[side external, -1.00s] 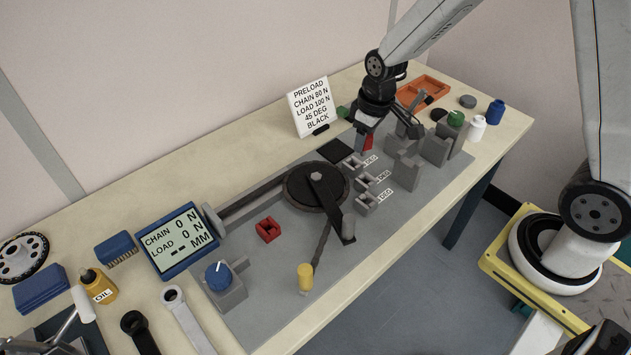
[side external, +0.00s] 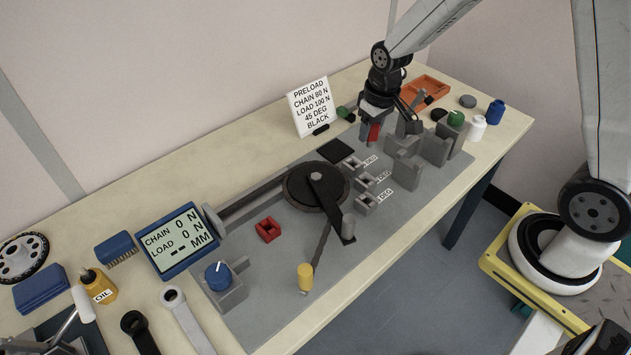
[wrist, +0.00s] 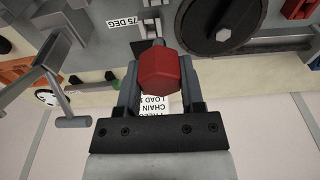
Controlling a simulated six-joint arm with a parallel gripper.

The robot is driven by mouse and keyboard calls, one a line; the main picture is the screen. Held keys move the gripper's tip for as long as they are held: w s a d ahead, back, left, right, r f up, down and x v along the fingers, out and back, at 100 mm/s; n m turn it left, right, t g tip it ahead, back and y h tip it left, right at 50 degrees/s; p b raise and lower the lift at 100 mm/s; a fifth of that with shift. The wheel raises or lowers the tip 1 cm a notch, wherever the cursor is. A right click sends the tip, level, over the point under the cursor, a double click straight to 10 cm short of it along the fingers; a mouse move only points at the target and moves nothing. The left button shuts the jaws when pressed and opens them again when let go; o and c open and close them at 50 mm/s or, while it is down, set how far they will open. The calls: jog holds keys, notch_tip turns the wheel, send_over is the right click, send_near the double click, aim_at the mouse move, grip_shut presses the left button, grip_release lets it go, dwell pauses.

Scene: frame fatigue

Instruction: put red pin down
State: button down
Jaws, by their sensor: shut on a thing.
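My gripper (side external: 374,124) is shut on the red pin (side external: 374,134), above the back of the grey plate in the side view. In the wrist view, the red faceted end of the pin (wrist: 165,72) sits between the two fingers, with a short grey tip beyond it. The pin looks clear of the plate. Three small grey sockets with DEG labels stand to the left and front of it: a rear one (side external: 354,163), a middle one (side external: 364,181) and a front one (side external: 367,204). Their openings look empty. A red square holder (side external: 268,230) lies farther left.
Taller grey blocks (side external: 407,172) stand right of the sockets. The dark wheel with its arm (side external: 316,187) is left of them. A white sign (side external: 309,106) and a green-ended piece (side external: 344,113) are behind. An orange tray (side external: 430,88) is at the back right.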

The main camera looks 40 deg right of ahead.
jog(key=shift+d, duration=1.4)
send_near(334, 149)
jog(key=shift+w+f, duration=0.1)
jog(key=shift+f, duration=0.35)
jog(key=shift+w+f, duration=0.15)
jog(key=shift+f, duration=0.1)
jog(key=shift+w+f, duration=0.1)
jog(key=shift+f, duration=1.45)
jog(key=shift+f, duration=0.15)
jog(key=shift+c, duration=1.1)
grip_release()
